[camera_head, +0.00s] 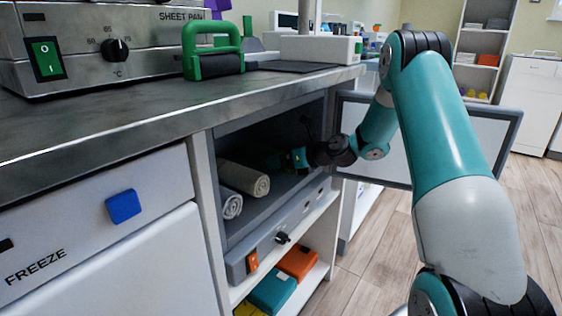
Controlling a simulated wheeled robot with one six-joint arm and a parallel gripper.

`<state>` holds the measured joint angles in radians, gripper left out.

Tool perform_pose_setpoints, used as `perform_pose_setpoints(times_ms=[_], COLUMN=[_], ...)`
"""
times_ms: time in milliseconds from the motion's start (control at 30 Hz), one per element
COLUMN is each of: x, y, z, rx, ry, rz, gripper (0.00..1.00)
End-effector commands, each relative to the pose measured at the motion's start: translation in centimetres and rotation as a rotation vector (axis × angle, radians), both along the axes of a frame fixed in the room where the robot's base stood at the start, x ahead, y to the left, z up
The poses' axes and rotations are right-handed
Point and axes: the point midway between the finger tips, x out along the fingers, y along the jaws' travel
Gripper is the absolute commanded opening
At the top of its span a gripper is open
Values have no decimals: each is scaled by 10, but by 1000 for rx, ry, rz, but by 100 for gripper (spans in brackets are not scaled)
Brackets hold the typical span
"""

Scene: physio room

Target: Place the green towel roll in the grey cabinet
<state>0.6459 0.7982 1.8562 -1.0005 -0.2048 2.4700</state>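The grey cabinet (222,132) is a box under the worktop, open at the front, with its door (458,130) swung out to the right. My arm reaches in past the door, and my gripper (299,158) is inside the cabinet, in shadow. A dark greenish shape (268,159) lies just left of the gripper, behind the pale rolls. It may be the green towel roll, but it is too dark to be sure. I cannot make out the fingers or whether they hold it.
Two pale towel rolls, a beige one (244,178) and a greyer one (230,204), lie in the cabinet's left front. A green-handled press (213,52) stands on the worktop (130,125).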

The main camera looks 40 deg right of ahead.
Motion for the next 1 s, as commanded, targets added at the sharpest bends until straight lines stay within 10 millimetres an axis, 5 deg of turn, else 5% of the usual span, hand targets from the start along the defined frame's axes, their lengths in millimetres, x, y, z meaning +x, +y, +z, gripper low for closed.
perform_pose_setpoints(times_ms=[367, 800, 1000], x=[-5, -80, -98], y=[-4, -40, -47], z=[7, 42, 47], rx=[2, 2, 0], ry=[1, 1, 0], rz=[-3, -5, -1], gripper=[100, 100, 100])
